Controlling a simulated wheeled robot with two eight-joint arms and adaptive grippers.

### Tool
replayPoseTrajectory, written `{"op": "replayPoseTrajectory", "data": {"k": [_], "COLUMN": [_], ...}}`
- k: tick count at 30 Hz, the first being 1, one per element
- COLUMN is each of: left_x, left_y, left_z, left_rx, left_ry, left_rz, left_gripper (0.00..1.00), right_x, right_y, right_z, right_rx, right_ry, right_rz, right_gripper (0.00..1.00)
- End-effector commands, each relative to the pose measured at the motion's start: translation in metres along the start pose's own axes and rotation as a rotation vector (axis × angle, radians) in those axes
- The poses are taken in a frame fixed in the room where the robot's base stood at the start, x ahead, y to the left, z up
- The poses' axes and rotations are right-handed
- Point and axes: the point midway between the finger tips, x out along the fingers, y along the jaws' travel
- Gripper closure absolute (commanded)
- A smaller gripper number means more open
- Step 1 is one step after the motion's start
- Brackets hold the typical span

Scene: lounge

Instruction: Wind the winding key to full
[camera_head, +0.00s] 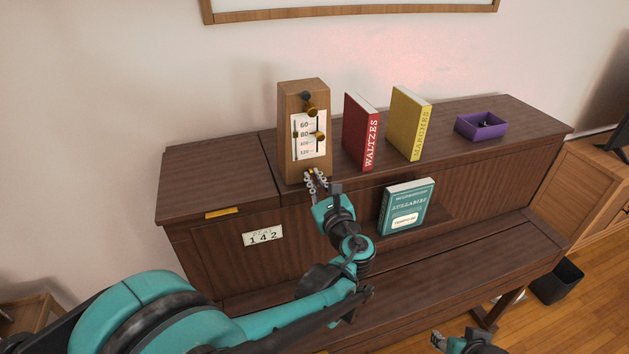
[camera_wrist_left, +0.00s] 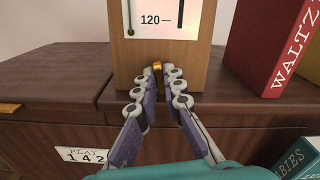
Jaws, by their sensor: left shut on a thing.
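A wooden metronome (camera_head: 288,132) stands upright on the piano top (camera_head: 390,165), with a white scale card (camera_head: 308,148) and brass parts on its front. In the left wrist view, a small gold winding key (camera_wrist_left: 158,70) sticks out low on the metronome's front (camera_wrist_left: 195,68). My left gripper (camera_head: 316,178) is at the metronome's lower front; in the left wrist view its fingertips (camera_wrist_left: 158,82) are shut on the key, one on each side. The fingers largely hide the key in the head view. My right gripper (camera_head: 438,341) is at the bottom edge, away from the piano.
A red Waltzes book (camera_head: 358,132) and a yellow Marches book (camera_head: 408,124) stand right of the metronome. A purple box (camera_head: 481,126) is further right. A teal Lullabies book (camera_head: 405,207) stands on the ledge below. A number plate (camera_head: 263,236) is on the left front.

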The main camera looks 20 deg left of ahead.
Motion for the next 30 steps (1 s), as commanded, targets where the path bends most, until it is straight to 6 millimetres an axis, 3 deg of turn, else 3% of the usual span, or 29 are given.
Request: {"op": "replayPoseTrajectory", "data": {"k": [12,29,30], "left_x": [-0.0005,-0.0006,-0.0005], "left_y": [0.0006,0.0006,0.0005], "left_z": [-0.0013,-0.0013,-0.0013], "left_rx": [0.184,0.209,0.209], "left_ry": [0.003,0.003,0.003], "left_rz": [0.000,0.000,0.000], "left_gripper": [1.00,1.00,0.81], "right_x": [0.0020,0.0022,0.0022], "right_y": [0.0000,0.0000,0.0000], "right_z": [0.0014,0.0016,0.0016], "right_rx": [0.000,0.000,0.000], "right_ry": [0.000,0.000,0.000], "right_rz": [0.000,0.000,0.000], "right_gripper": [0.60,0.60,0.60]}}
